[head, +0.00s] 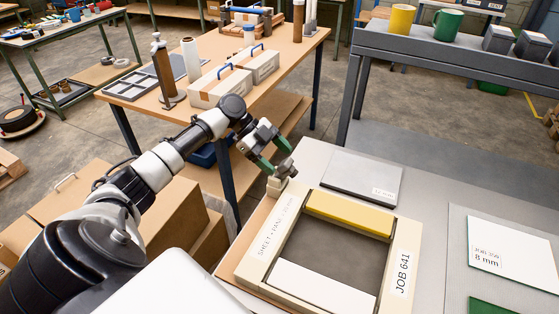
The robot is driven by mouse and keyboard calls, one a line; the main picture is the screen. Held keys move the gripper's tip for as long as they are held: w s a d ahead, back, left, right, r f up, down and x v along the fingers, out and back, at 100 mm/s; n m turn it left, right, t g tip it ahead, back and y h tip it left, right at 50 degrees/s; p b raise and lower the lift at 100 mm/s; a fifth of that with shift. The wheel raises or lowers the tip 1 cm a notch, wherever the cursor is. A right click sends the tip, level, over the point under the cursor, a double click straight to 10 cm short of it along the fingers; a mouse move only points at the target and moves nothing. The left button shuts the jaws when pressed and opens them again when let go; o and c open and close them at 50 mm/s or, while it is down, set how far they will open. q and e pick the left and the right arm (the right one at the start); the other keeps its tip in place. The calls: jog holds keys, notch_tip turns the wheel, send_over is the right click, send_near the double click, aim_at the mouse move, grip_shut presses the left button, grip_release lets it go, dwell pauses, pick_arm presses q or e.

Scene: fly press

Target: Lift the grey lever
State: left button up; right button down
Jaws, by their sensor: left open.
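My left gripper (278,163) comes in from the left and hangs over the far left corner of a pale frame on the worktable. Its green fingers are open. A small grey piece shows by the fingertips, but I cannot tell whether it is the grey lever or part of the gripper. No other grey lever can be made out. A small beige block (275,188) sits just below the fingers at the frame's corner. The pale frame (253,250), labelled JOB 641, has a yellow bar (348,214) along its far side. My right gripper is not in view.
A grey plate (362,177) lies behind the frame, and a white JOB card (512,250) lies to the right. A wooden bench (225,45) with boxes stands behind. A grey shelf (455,65) holds a yellow mug (402,20) and a green mug (447,24). Cardboard boxes (160,220) stand left.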

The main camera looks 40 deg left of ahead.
pick_arm(q)
jog(key=b+v, duration=0.2)
jog(key=v, duration=0.7)
jog(key=shift+a+r, duration=0.2)
jog(key=shift+s, duration=0.1)
